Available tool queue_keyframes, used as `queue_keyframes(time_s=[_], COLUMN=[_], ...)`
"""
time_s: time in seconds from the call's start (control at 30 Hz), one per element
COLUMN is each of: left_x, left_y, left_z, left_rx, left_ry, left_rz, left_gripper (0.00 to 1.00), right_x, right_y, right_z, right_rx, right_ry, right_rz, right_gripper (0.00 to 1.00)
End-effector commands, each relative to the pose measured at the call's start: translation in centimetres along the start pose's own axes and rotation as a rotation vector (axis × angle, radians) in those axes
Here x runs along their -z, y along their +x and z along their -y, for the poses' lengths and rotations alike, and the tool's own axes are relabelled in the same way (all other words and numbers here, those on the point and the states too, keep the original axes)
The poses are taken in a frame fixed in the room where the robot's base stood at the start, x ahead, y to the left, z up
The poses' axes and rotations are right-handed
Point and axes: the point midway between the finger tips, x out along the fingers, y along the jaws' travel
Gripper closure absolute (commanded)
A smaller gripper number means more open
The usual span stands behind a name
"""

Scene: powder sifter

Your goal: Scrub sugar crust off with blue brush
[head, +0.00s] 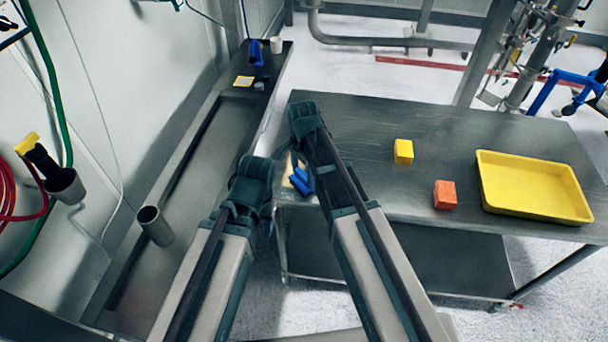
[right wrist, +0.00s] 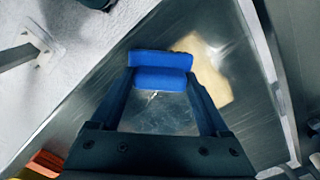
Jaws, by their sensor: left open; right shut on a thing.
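The blue brush (right wrist: 160,70) is held between the two fingers of my right gripper (right wrist: 162,82). In the head view the brush (head: 301,180) shows at the left end of the steel table, partly behind my right arm. The tan sugar crust (right wrist: 205,72) is a flat patch on the steel, right beside the brush and partly covered by it in the right wrist view. I cannot tell whether the bristles touch it. My left gripper (head: 267,200) is low beside the table's left edge, mostly hidden by its own arm, and holds nothing that I can see.
On the steel table (head: 370,120) stand a yellow block (head: 403,151), an orange block (head: 445,195) and a yellow tray (head: 535,187). A narrow steel trough (head: 205,165) runs along the left wall. The table's middle is clear.

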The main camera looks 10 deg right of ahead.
Motion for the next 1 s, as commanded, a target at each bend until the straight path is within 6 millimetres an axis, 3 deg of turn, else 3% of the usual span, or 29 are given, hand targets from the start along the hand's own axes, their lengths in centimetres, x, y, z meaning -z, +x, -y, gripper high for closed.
queue_keyframes(time_s=[0.27, 0.63, 1.0], left_x=[0.0, 0.0, 0.0], left_y=[-0.1, -0.1, 0.2], left_z=[0.0, 0.0, 0.0], left_rx=[0.0, 0.0, 0.0], left_ry=[0.0, 0.0, 0.0], left_rz=[0.0, 0.0, 0.0], left_gripper=[0.5, 0.5, 0.5], right_x=[1.9, 2.5, 4.6], right_y=[-0.1, -0.1, 0.1], right_z=[1.9, 2.4, 4.4], right_rx=[0.002, 0.001, 0.001], right_ry=[0.002, 0.001, 0.001], right_rz=[-0.002, -0.002, -0.002], right_gripper=[0.73, 0.73, 0.73])
